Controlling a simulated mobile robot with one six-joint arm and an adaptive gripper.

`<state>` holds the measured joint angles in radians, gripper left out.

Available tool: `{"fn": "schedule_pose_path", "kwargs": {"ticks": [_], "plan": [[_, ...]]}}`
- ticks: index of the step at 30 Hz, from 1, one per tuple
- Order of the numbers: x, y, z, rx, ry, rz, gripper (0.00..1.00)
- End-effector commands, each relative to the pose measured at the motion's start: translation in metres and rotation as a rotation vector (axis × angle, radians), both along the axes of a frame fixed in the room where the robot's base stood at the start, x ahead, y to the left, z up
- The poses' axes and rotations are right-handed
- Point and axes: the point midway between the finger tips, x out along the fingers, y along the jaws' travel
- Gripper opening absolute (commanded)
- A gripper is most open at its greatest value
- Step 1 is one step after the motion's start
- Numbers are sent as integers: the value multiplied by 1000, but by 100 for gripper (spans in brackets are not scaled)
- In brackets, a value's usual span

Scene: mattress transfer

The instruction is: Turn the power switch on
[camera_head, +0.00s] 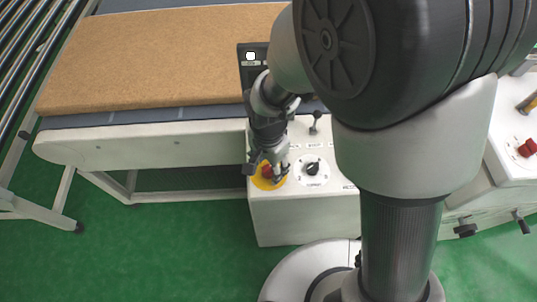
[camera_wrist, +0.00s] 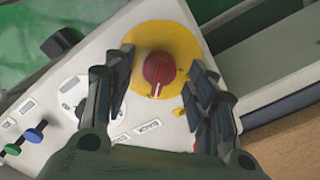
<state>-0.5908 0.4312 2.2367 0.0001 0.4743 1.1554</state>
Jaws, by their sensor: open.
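The power switch is a red rotary knob (camera_wrist: 159,70) with a white pointer mark, on a round yellow plate (camera_wrist: 172,38). It sits on the white control panel (camera_wrist: 105,30). In the head view the red knob (camera_head: 267,171) is partly hidden by my gripper, and the yellow plate (camera_head: 262,183) shows around it. My gripper (camera_wrist: 155,85) is open, with one finger on each side of the red knob and a gap to each. In the head view my gripper (camera_head: 266,166) points down over the panel's front left corner.
A black knob on a white dial (camera_head: 313,169) is right of the red knob. A small lever (camera_head: 314,124) stands behind it. A conveyor with a brown mattress (camera_head: 150,60) lies at the left. Another panel with a red button (camera_head: 527,148) is at the right. Green floor (camera_head: 160,240) is clear in front.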

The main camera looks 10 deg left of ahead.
Motion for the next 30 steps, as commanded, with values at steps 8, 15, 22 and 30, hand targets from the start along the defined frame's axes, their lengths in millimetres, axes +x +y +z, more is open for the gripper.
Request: {"fn": "schedule_pose_path", "kwargs": {"ticks": [8, 15, 22, 30], "plan": [[2, 1, 59, 5, -8, 0, 52], [1, 0, 99, 2, -4, 0, 52], [0, 0, 111, 0, -1, 0, 52], [0, 0, 111, 1, -1, 0, 52]]}}
